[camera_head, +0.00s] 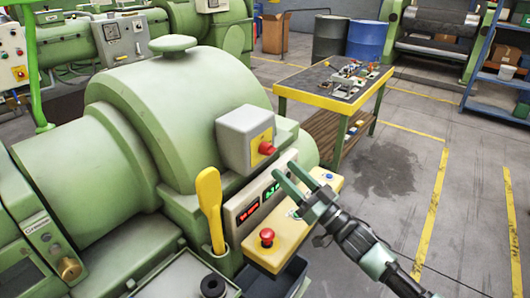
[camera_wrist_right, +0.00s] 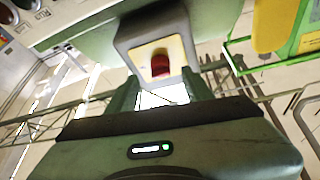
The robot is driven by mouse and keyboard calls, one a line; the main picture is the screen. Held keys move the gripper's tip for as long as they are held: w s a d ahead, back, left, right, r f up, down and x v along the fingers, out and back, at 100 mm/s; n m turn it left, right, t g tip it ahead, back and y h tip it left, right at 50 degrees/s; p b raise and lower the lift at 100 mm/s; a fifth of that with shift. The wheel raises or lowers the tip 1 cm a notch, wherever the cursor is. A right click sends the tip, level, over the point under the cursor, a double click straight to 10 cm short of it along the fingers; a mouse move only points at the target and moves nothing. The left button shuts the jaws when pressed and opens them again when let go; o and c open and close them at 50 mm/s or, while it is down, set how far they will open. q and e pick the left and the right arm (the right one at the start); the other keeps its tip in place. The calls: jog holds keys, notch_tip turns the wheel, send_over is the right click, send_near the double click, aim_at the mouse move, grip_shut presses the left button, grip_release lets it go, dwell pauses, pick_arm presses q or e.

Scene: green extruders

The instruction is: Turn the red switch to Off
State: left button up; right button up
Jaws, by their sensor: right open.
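The red switch (camera_head: 266,148) is a red knob on a yellow plate, on the front of a light grey box (camera_head: 236,138) fixed to the green machine. It also shows in the right wrist view (camera_wrist_right: 160,66), straight beyond the fingers. My right gripper (camera_head: 284,170) is open and empty, its two green fingers pointing toward the box from the lower right. Its fingertips are near the knob but look apart from it. In the wrist view the knob appears centred between and above the fingers. The knob's set position cannot be read. My left gripper is not in view.
Below the box are a panel with red and green displays (camera_head: 259,203) and a yellow console with a red push button (camera_head: 267,237). A yellow lever (camera_head: 210,205) stands left of them. A yellow-edged table (camera_head: 335,92) with small parts stands behind. Floor to the right is clear.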

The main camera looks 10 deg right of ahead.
aim_at(272, 154)
jog(key=p+x, duration=0.1)
jog(key=x, duration=0.1)
jog(key=p+x, duration=0.1)
jog(key=x, duration=0.2)
jog(key=shift+w+a+r, duration=0.1)
jog(key=shift+w+r, duration=0.05)
jog(key=shift+r, duration=0.25)
jog(key=shift+w+a, duration=0.25)
jog(key=shift+w, duration=0.1)
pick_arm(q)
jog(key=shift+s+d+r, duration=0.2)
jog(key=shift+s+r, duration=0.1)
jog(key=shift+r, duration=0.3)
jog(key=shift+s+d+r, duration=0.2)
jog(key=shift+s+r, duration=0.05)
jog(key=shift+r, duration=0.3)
pick_arm(e)
jog(key=shift+s+d, duration=0.1)
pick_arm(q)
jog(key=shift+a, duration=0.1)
pick_arm(e)
grip_shut()
